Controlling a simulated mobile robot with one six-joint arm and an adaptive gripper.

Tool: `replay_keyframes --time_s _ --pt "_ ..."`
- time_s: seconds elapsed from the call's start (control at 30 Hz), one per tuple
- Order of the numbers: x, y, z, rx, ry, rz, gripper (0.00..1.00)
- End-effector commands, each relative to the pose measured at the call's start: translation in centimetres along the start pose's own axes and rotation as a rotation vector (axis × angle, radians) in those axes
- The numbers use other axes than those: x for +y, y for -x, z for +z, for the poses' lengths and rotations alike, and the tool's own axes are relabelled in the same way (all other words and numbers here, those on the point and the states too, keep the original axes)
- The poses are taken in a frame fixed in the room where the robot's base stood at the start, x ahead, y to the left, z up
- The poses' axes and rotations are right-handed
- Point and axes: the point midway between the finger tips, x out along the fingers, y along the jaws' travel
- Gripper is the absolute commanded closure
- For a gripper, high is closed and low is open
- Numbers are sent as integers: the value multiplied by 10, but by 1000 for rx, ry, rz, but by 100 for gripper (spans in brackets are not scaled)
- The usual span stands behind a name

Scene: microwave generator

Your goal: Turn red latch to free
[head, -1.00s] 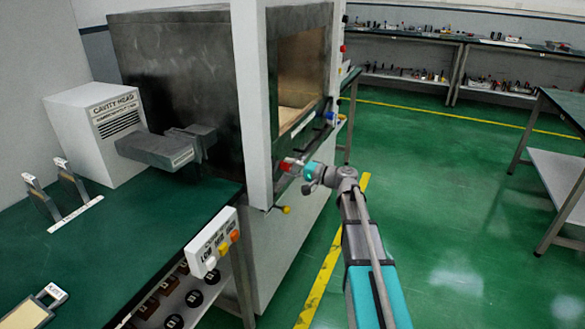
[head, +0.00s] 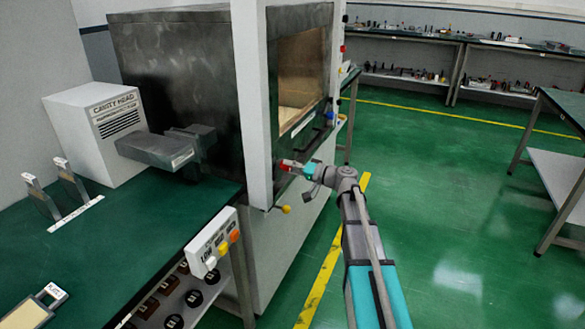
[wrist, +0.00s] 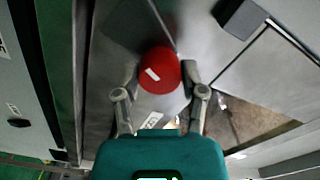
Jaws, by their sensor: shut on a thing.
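The red latch (head: 287,165) is a round red knob with a white mark, on the front face of the grey cabinet below its opening. In the wrist view the red latch (wrist: 159,70) sits between the two fingers of my gripper (wrist: 160,82). My gripper (head: 299,167) reaches it from the right in the head view and is shut on it. The white mark on the knob lies tilted in the wrist view. The latch's mounting behind the knob is hidden.
A yellow knob (head: 285,209) sits low on the cabinet front, and a blue knob (head: 330,115) is higher up to the right. A white post (head: 252,100) stands just left of the latch. Green floor (head: 440,220) is clear to the right.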

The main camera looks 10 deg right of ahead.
Motion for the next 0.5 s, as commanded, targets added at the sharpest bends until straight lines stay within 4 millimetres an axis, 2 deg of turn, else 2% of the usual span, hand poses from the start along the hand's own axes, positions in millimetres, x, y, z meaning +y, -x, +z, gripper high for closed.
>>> replay_keyframes --time_s 0.07,0.1,0.23,0.27,0.5 --pt "-1 -2 3 -7 0 -3 94" --pt "-1 -2 2 -7 0 -3 39" --pt "-1 -1 2 -5 0 -2 15" --pt "-1 -1 2 -4 0 -2 12" --pt "0 0 1 -2 -1 -1 12"
